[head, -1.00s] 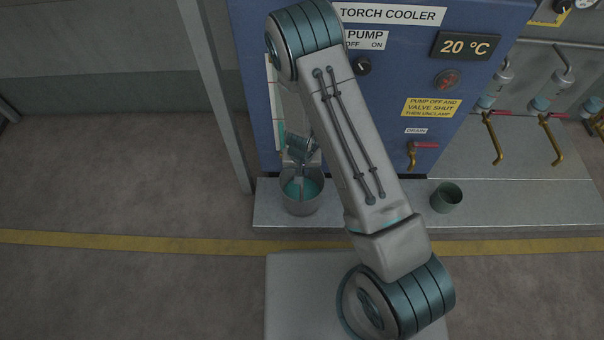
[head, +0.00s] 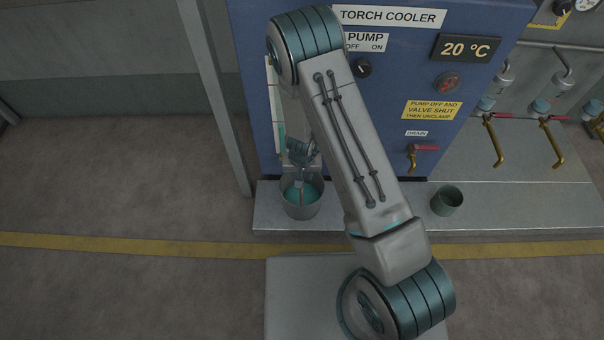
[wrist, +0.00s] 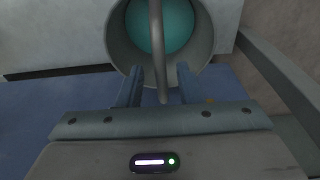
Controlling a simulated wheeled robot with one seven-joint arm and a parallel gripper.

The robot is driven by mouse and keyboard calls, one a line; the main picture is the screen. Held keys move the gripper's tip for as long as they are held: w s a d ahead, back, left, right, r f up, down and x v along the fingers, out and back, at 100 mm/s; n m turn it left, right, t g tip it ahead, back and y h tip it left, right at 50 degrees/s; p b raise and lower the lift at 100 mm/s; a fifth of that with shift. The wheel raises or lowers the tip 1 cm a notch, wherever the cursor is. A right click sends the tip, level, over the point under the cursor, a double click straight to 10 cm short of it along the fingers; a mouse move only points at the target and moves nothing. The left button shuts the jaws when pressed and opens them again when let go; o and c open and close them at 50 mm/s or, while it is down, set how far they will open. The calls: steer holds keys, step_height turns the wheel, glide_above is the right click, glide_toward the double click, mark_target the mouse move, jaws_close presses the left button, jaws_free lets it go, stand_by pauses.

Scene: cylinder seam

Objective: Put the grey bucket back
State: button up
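The grey bucket (head: 302,211) stands upright at the left end of the low grey ledge, in front of the blue cooler cabinet. It holds teal liquid, and its inside also shows in the wrist view (wrist: 203,45). My gripper (wrist: 159,70) is above the bucket, and its two fingers are apart. The bucket's handle (wrist: 157,50) runs between the fingers, with a gap visible on each side. In the head view my gripper (head: 301,168) is small and partly hidden by my wrist, so finger contact there is unclear.
A small dark green-grey cup (head: 447,201) stands on the ledge (head: 400,212) to the right. A drain valve with a red lever (head: 424,148) sits on the cabinet (head: 250,60). A grey post (head: 222,105) rises left of the bucket. More red-handled taps (head: 492,138) are at right.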

steer(key=s+d+r+y+p, duration=0.1)
steer(key=s+d+r+p, duration=0.1)
steer(key=r, duration=1.2)
steer(key=s+d+r+y+p, duration=0.1)
steer(key=s+r+p, duration=0.15)
steer(key=r, duration=1.15)
steer(key=s+d+r+h, duration=0.2)
steer(key=s+d+r, duration=0.8)
steer(key=s+r, duration=0.3)
steer(key=shift+s+d+n, duration=0.2)
steer(key=shift+s+n, duration=0.1)
steer(key=shift+s, duration=0.2)
